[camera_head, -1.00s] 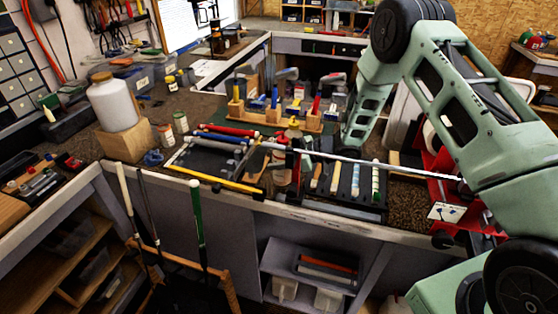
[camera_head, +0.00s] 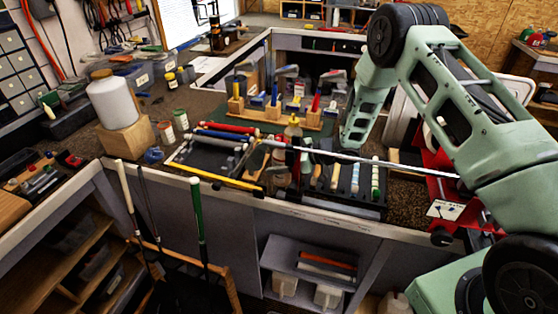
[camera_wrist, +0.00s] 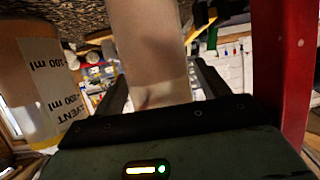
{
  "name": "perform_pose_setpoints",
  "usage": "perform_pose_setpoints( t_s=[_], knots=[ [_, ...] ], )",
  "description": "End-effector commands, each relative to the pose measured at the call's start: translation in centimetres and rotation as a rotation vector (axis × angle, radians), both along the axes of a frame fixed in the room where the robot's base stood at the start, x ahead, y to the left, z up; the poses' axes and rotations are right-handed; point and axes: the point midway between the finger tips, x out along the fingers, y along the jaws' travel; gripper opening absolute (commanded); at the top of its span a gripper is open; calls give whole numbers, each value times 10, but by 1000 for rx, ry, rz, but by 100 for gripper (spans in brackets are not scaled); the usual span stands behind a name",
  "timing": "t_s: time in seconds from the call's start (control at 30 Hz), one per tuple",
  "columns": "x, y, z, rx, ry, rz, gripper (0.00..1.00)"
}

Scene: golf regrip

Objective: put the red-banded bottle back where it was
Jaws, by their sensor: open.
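My gripper (camera_wrist: 160,78) is open in the wrist view, with its dark fingers on either side of a pale, cloudy cylinder (camera_wrist: 148,45). This looks like a bottle, but no red band shows on it, so I cannot tell if it is the red-banded one. A bottle with amber contents and a white measuring label (camera_wrist: 45,75) stands at the left of the wrist view. In the head view, a small bottle (camera_head: 292,131) stands behind the club shaft, and an amber one (camera_head: 281,172) is in front of it. My gripper is hard to make out there.
A long club shaft (camera_head: 380,160) crosses the bench towards the red vise (camera_head: 440,185). A tool rack (camera_head: 275,113) stands behind, and a grip tray (camera_head: 345,190) in front. A white jug (camera_head: 112,103) is at left. A red upright (camera_wrist: 286,60) is close at the wrist view's right.

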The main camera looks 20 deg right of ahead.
Motion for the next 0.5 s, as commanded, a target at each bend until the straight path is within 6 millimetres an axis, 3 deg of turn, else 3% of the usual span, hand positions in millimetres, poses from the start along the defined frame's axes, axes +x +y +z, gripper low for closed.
perform_pose_setpoints(
  t_s=[0.5],
  knots=[
    [-42,-77,36,0,-2,-4,74]
  ],
)
